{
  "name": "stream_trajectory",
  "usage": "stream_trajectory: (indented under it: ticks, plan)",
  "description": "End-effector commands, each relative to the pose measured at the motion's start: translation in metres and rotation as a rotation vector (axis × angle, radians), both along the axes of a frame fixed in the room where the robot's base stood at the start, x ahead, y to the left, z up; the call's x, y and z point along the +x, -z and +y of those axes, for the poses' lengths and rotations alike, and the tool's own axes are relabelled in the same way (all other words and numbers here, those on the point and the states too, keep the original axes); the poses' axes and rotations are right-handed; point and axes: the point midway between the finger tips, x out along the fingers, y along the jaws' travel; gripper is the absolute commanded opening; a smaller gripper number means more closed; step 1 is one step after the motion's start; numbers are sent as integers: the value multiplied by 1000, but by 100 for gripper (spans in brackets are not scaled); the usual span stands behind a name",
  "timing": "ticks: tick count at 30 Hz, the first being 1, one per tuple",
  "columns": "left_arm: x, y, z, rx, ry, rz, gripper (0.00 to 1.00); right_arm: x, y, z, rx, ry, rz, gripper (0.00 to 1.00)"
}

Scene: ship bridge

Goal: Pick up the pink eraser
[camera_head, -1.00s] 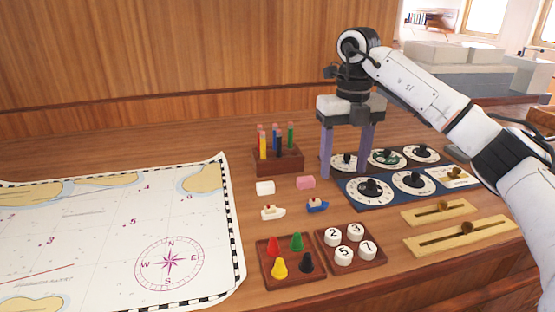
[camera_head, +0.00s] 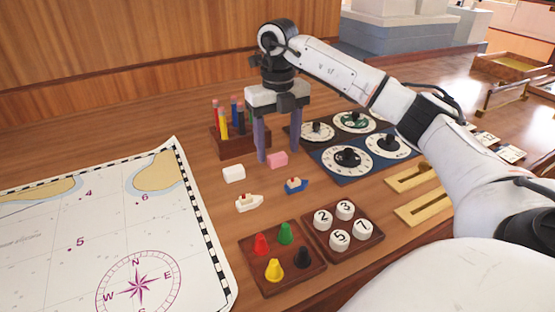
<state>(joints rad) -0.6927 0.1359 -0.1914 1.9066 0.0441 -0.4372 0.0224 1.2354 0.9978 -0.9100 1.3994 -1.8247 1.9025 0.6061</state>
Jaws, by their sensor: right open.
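The pink eraser (camera_head: 278,160) lies on the wooden table, right of and a little behind a white eraser (camera_head: 234,173). My right gripper (camera_head: 279,158) points down with its two purple fingers spread apart. In the picture the fingers stand on either side of the pink eraser, and nothing is held between them. I cannot tell exactly how high the fingertips are above the table. My left gripper is not in view.
A wooden pen holder (camera_head: 237,143) stands just left of the fingers. A dial panel (camera_head: 337,176) lies to the right. White (camera_head: 248,203) and blue (camera_head: 296,186) toy boats, a peg tray (camera_head: 284,288) and a number tray (camera_head: 343,257) lie in front. A chart (camera_head: 100,240) covers the left.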

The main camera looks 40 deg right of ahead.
Motion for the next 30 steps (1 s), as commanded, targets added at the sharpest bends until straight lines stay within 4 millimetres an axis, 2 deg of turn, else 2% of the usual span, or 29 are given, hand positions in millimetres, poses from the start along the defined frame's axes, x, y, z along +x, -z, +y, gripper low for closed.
stream_trajectory:
  ticks: [5,12,13,18,21,30]
  plan:
    - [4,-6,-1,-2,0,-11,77,-1,20,0,0,0,1,58]
    - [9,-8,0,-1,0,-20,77,0,23,0,0,0,0,58]
    - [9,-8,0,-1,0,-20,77,0,23,0,0,0,0,56]
    - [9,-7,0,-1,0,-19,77,0,23,0,0,0,0,27]
    - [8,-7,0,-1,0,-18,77,0,23,0,0,0,0,14]
    - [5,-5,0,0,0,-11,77,0,16,0,0,0,-3,14]
